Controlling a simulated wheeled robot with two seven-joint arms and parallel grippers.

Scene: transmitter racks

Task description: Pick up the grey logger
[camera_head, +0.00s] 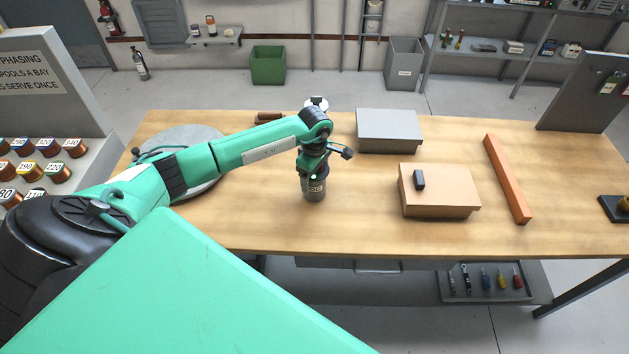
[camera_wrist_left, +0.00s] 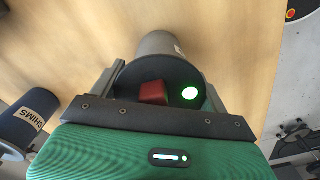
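The grey logger (camera_head: 315,190) is a grey cylinder with a partly readable label, upright on the wooden bench. In the left wrist view the grey logger (camera_wrist_left: 165,45) shows a dark end face with a red block and a lit green spot. My left gripper (camera_head: 315,174) is over its top. In the left wrist view the fingers of my left gripper (camera_wrist_left: 163,80) lie on both sides of the cylinder, close against it. Whether they press on it is not clear. My right gripper is out of view.
A grey box (camera_head: 389,130) and a cardboard-coloured box (camera_head: 438,190) with a small dark item (camera_head: 419,180) stand to the right. An orange bar (camera_head: 508,178) lies beyond them. The left wrist view shows a dark blue can (camera_wrist_left: 28,118) marked SHIMS. The bench front is clear.

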